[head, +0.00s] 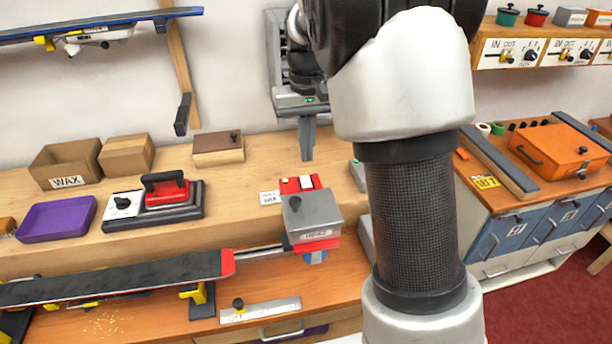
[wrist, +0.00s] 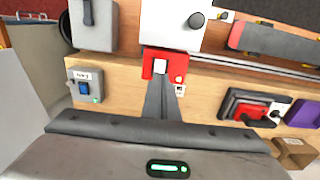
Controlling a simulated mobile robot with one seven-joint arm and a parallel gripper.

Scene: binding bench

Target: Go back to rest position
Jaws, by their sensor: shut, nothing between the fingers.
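My gripper (head: 307,155) hangs pointing down over the bench in the head view, its two fingers together and empty. In the wrist view, my gripper (wrist: 162,84) also shows shut, with its fingertips just in front of a small red box with a white rocker switch (wrist: 161,66). The red switch box (head: 309,182) sits on the raised wooden shelf below the fingers in the head view, and the fingers look apart from it. A grey-lidded box with a black knob (head: 318,210) stands in front of it. My arm hides part of the bench to the right.
A long ski-like board (head: 130,276) lies along the front. A wall bracket (head: 181,115) stands upper left. An orange case (head: 560,150) lies right.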

